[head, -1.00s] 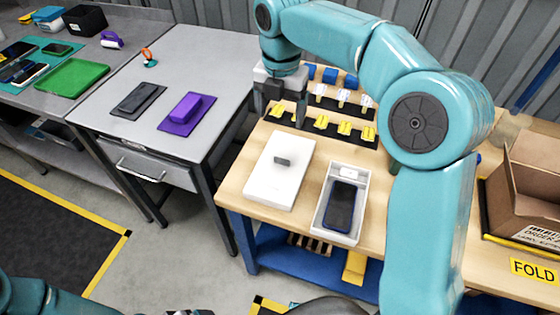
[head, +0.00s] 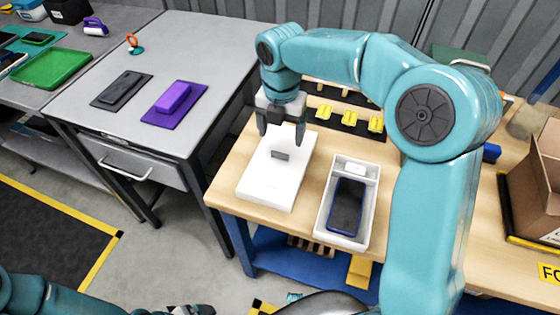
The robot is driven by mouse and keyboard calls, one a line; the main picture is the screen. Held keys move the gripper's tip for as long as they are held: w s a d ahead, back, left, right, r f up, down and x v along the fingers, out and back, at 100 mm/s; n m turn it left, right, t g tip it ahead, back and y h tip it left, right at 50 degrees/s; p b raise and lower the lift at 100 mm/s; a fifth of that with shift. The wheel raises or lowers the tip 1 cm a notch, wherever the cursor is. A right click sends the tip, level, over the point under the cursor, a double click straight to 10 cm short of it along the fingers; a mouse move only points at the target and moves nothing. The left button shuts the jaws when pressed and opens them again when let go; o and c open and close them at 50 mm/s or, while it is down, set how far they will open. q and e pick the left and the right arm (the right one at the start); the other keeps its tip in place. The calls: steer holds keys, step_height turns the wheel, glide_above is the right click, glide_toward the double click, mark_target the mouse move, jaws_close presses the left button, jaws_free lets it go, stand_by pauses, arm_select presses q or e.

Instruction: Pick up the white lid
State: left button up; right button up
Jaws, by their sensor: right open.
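The white lid (head: 270,185) lies flat on the wooden bench, with a small grey grip tab (head: 280,155) standing up from its top. My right gripper (head: 281,142) is open, pointing down over the far part of the lid, close to the tab. I cannot tell how high its fingertips are above the tab. The open white box (head: 325,226) stands just right of the lid, with a dark blue phone (head: 347,205) and a small white piece (head: 359,168) inside. My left gripper (head: 190,311) is at the bottom edge, only partly in view.
Yellow pieces (head: 349,118) on black strips sit behind the lid. A brown carton (head: 545,175) is at the far right. A grey table (head: 150,50) on the left holds a purple block (head: 174,97) on a purple mat and a dark device (head: 122,88).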

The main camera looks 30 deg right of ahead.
mark_target(280, 153)
steer(key=f, duration=0.7)
steer(key=shift+w+f+b, duration=0.25)
steer(key=shift+f+b, duration=0.05)
steer(key=shift+s, duration=0.1)
steer(key=c, duration=1)
